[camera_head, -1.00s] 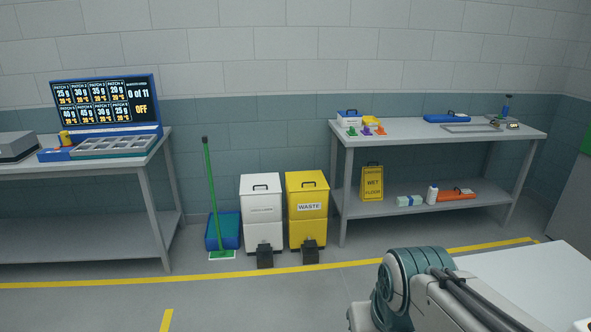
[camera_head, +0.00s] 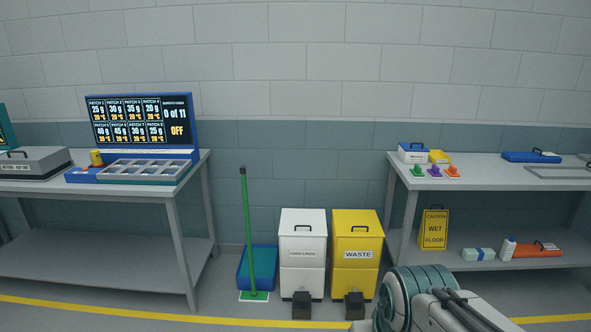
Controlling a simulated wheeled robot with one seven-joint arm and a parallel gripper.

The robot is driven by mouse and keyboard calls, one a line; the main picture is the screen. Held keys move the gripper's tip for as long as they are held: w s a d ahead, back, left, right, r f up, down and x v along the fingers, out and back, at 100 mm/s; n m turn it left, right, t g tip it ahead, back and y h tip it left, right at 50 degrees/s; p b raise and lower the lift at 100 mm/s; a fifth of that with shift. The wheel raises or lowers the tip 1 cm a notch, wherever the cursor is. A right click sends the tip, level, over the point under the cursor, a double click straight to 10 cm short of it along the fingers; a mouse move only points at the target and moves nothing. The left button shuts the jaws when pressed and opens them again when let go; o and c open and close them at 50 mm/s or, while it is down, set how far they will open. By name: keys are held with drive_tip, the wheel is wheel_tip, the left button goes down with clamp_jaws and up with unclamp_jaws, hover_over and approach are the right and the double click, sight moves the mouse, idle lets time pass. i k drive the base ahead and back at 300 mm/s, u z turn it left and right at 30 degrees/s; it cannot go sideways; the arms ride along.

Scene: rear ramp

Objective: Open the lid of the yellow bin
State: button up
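The yellow bin (camera_head: 356,262) stands upright on the floor against the wall, between the two tables. Its front has a white label reading WASTE, and a dark pedal block sits at its foot. Its lid (camera_head: 357,222), with a black handle on top, is shut. A white bin (camera_head: 302,262) of the same shape stands just left of it, also with its lid shut. Part of my arm shows at the bottom right, in front of the bin's lower right side. My gripper is out of view.
A blue bucket (camera_head: 257,268) and a green-handled mop (camera_head: 246,220) stand left of the bins. A left table (camera_head: 150,196) holds a screen and trays. A right table (camera_head: 480,178) stands close to the yellow bin, with a wet floor sign (camera_head: 433,228) on its lower shelf. Floor before the bins looks clear.

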sight(363, 223)
drive_tip(key=u, duration=0.05)
drive_tip(key=i, duration=1.55)
drive_tip(key=z, duration=0.3)
drive_tip(key=i, duration=1.5)
drive_tip(key=z, duration=0.3)
